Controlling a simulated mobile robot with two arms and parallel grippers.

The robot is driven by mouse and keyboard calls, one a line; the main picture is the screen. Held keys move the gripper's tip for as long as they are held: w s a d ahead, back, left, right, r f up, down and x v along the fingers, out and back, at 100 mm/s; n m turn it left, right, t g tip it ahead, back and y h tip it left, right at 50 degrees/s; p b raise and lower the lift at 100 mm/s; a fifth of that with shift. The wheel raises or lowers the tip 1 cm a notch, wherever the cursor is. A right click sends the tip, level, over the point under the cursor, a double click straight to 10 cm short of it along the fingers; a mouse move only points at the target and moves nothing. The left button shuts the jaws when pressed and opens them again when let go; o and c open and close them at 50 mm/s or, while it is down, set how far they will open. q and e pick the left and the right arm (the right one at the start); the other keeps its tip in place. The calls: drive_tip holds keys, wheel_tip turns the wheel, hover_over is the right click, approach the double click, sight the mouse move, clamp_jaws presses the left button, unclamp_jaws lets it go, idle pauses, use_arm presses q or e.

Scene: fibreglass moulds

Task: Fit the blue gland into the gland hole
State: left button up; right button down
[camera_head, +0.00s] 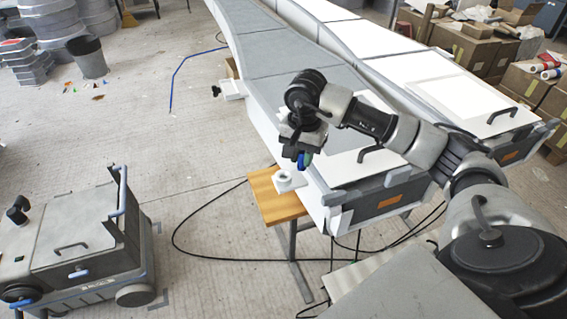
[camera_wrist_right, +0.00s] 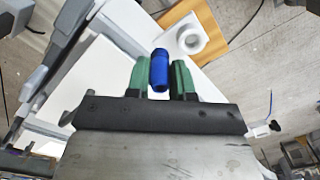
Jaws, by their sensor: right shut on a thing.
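My right gripper (camera_head: 303,161) hangs over the near end of the long mould, close to the small wooden table. In the right wrist view, its green-padded fingers (camera_wrist_right: 160,78) are shut on the blue gland (camera_wrist_right: 159,69), a short dark-blue cylinder. The gland shows only as a small patch of blue in the head view. A white block with a round raised ring and gland hole (camera_head: 283,178) sits on the wooden table, just below and left of the gripper. The ring and hole also show in the wrist view (camera_wrist_right: 191,40), beyond the gland and apart from it. My left gripper is out of view.
The wooden table (camera_head: 276,208) stands against the mould end (camera_head: 345,167). Black cables (camera_head: 190,250) run over the floor below. A grey wheeled cart (camera_head: 80,240) is at the lower left. Boxes (camera_head: 480,50) stand at the upper right. The floor left of the table is mostly clear.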

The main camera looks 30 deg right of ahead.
drive_tip(key=w+f, duration=0.1)
drive_tip(key=w+a+f, duration=0.1)
drive_tip(key=w, duration=0.1)
drive_tip(key=w+f+p, duration=0.1)
drive_tip(key=w, duration=0.1)
drive_tip(key=shift+a, duration=0.4)
wheel_tip(320, 180, down, 4)
drive_tip(key=shift+r+p, duration=0.2)
drive_tip(key=shift+p, duration=0.6)
drive_tip(key=shift+f, duration=0.3)
drive_tip(key=shift+f, duration=0.1)
drive_tip(key=shift+f+b, duration=0.15)
drive_tip(key=shift+b, duration=0.2)
drive_tip(key=c, duration=1)
unclamp_jaws()
